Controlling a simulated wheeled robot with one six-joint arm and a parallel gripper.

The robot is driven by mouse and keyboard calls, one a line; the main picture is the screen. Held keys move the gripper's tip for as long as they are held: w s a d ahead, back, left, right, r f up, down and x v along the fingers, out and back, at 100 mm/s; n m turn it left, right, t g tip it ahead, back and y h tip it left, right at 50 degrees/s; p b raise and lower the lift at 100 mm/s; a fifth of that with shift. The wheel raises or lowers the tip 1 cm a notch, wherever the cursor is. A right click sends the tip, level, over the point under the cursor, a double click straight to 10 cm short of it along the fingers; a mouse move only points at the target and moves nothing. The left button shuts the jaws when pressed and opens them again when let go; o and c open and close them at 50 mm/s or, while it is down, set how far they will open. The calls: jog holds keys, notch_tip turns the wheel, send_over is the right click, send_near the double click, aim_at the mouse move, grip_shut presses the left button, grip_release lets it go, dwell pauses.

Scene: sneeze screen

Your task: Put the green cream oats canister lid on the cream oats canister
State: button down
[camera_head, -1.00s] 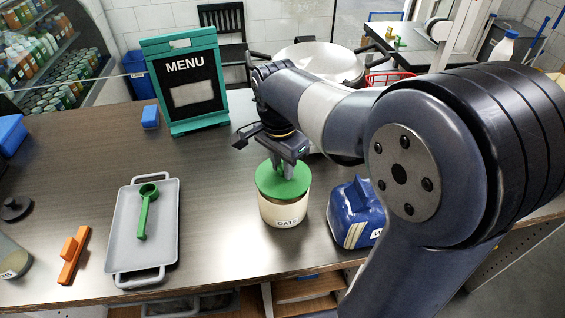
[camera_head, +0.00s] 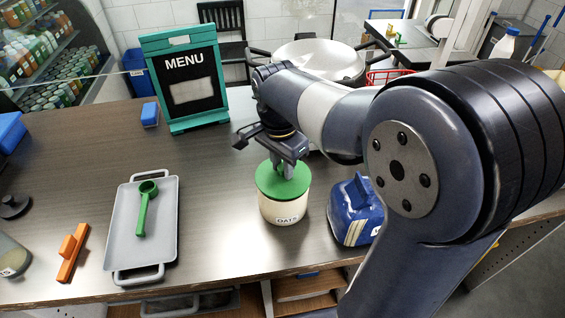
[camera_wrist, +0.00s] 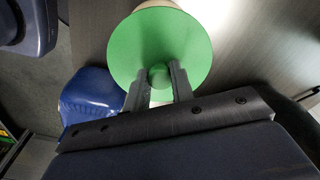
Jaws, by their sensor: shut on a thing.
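The green lid (camera_head: 282,181) is a flat disc with a knob, lying over the mouth of the cream oats canister (camera_head: 283,209), which stands upright on the counter with its OATS label facing front. My gripper (camera_head: 287,165) points down and is shut on the lid's knob. In the wrist view, the gripper's two fingers (camera_wrist: 159,88) are on either side of the knob, and the lid (camera_wrist: 150,45) hides nearly all of the canister. The lid looks level and in line with the rim. I cannot tell whether it is fully seated.
A blue container (camera_head: 355,213) stands close to the canister's right. A grey tray (camera_head: 117,240) with a green scoop (camera_head: 145,210) lies to the left, beside an orange tool (camera_head: 72,252). A menu board (camera_head: 187,78) stands behind. Counter between tray and canister is clear.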

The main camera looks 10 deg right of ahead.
aim_at(281, 168)
jog(key=shift+f+b, duration=0.3)
jog(key=shift+f, duration=0.3)
jog(key=c, duration=1.1)
grip_release()
jog(key=shift+c, duration=0.2)
jog(key=shift+r, duration=0.1)
jog(key=shift+s+a+r+p, duration=0.1)
jog(key=shift+r+p, duration=1.45)
jog(key=shift+r, duration=0.2)
jog(key=shift+s+a+r+p, duration=0.1)
jog(key=shift+r+p, duration=1.4)
jog(key=shift+r, duration=0.25)
jog(key=shift+f, duration=0.25)
jog(key=f+b, duration=0.6)
jog(key=shift+w+d+f, duration=0.2)
jog(key=shift+r, duration=0.15)
